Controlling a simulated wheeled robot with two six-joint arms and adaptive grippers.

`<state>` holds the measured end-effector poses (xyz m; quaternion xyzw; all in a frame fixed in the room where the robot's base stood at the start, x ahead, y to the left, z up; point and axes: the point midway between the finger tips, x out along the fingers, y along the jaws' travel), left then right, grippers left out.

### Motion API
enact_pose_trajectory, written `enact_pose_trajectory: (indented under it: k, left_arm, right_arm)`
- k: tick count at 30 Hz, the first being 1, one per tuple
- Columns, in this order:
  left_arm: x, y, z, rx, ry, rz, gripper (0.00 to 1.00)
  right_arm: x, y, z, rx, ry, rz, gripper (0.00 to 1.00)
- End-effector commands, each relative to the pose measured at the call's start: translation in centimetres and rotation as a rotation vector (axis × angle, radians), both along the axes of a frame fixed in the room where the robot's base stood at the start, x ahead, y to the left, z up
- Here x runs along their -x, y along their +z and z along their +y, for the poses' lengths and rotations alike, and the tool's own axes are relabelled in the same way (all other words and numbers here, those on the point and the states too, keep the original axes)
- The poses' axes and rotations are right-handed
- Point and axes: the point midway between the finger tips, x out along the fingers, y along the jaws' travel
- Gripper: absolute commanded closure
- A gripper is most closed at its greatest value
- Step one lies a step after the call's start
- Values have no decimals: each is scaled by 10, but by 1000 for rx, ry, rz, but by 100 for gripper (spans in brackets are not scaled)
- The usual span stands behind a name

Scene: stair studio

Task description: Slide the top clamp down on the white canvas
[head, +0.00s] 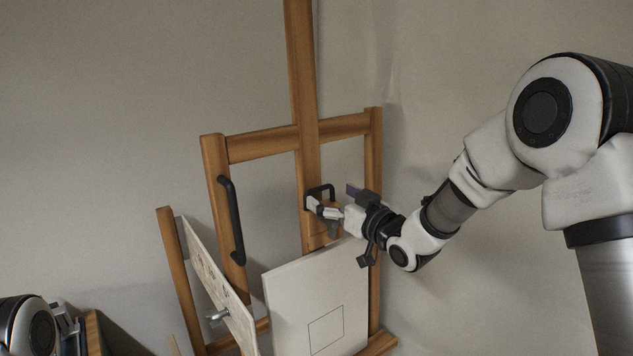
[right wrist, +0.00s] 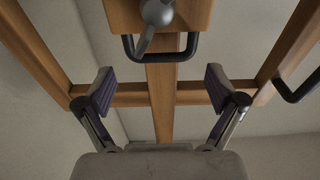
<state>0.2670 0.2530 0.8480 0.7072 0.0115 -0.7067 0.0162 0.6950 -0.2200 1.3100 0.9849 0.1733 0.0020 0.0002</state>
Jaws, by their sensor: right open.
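The white canvas (head: 300,290) stands on the wooden easel, with a thin dark square outline on its front. The top clamp is a wooden block on the easel's central mast with a black loop handle (head: 320,187). In the right wrist view the clamp's block (right wrist: 195,14), grey knob and black handle show at the top. My right gripper (head: 322,210) is at the clamp, above the canvas's top edge, and partly hides it. In the right wrist view my right gripper (right wrist: 160,90) is open, its fingers apart and nothing between them. Part of my left arm shows at the lower left.
The easel's crossbar (head: 262,144) and side posts frame the mast. A black handle (head: 232,220) is on the left post. A thin panel (head: 217,285) leans left of the canvas. Bare wall lies behind.

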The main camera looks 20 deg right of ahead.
Motion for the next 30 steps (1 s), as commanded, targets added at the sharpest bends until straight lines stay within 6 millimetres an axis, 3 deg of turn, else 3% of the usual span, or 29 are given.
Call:
enact_pose_trajectory:
  k: [1, 6, 15, 17, 21, 22, 26, 30]
  left_arm:
    - [0, 11, 0, 0, 0, -1, 67]
    - [0, 23, 0, 0, 0, -1, 67]
    - [0, 22, 0, 0, 0, 0, 67]
    - [0, 22, 0, 0, 0, 0, 67]
    - [0, 22, 0, 0, 0, 0, 67]
    - [0, 22, 0, 0, 0, 0, 67]
    - [0, 18, 0, 0, 0, -1, 67]
    - [0, -5, 0, 0, 0, 0, 67]
  right_arm:
    - [-10, 5, 4, 4, 1, 1, 6]
    - [-36, 3, 13, 1, 0, 2, 6]
    - [-42, -1, 16, 0, 0, 2, 6]
    - [-42, -1, 16, 0, 0, 2, 24]
    - [-42, -1, 15, 0, -1, 2, 74]
    - [-42, -1, 15, 0, -1, 2, 80]
    - [-42, -6, 15, -1, -1, 3, 80]
    - [-40, -32, 15, -1, -1, 4, 80]
